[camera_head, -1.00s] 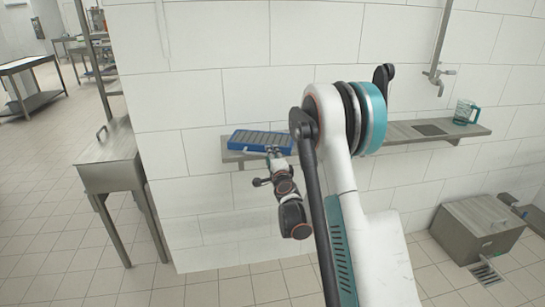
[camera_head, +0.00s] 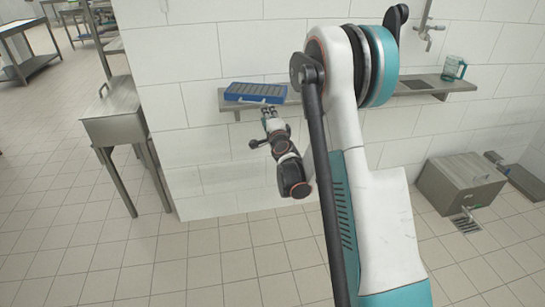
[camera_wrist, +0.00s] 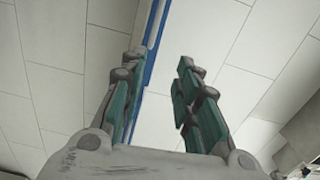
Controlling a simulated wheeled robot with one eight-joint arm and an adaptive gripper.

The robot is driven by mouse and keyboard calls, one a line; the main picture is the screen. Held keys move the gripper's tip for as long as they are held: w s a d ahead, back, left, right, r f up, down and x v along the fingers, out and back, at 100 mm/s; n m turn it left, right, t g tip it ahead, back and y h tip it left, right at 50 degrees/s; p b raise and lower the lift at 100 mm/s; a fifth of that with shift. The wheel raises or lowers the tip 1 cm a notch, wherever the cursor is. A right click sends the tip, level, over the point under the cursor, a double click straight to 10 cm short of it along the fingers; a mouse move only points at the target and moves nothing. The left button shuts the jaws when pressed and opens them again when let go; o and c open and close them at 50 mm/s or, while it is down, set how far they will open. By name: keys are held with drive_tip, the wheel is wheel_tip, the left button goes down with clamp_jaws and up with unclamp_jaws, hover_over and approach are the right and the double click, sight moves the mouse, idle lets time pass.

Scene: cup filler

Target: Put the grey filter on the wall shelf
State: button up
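The grey filter (camera_head: 256,93), a slatted grey panel in a blue frame, lies on the left part of the wall shelf (camera_head: 232,107). My gripper (camera_head: 269,109) is just in front of and below the filter's near edge, apart from it as far as I can tell. In the wrist view, my gripper (camera_wrist: 160,85) has its two green-padded fingers spread with nothing between them. A strip of the filter's blue edge (camera_wrist: 152,45) shows beyond the left finger. My arm hides the middle of the shelf.
A steel box (camera_head: 460,183) sits on the floor at the right. A steel table (camera_head: 113,112) stands at the left. The tiled floor between is free.

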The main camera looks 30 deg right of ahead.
drive_tip(key=s+a+r+n+g+y, duration=0.25)
drive_tip(key=s+a+r+n, duration=0.35)
drive_tip(key=a, duration=0.3)
drive_tip(key=s+a+r+n+g+y, duration=0.1)
drive_tip(key=s+a+r+n+y, duration=0.3)
drive_tip(key=s+a+r+n, duration=0.25)
drive_tip(key=s+a+f+n+g, duration=0.1)
drive_tip(key=s+f+n+g, duration=0.1)
drive_tip(key=s, duration=0.8)
drive_tip(key=s+a+f+n+g+h, duration=0.1)
drive_tip(key=s+a+f+n+g, duration=0.1)
drive_tip(key=s, duration=0.8)
drive_tip(key=s+a+f+n+g+h, duration=0.1)
drive_tip(key=s+a+f+n+g, duration=0.1)
drive_tip(key=s, duration=0.8)
drive_tip(key=shift+s+f+n+g, duration=0.35)
drive_tip(key=shift+s+n, duration=0.05)
drive_tip(key=shift+n, duration=0.45)
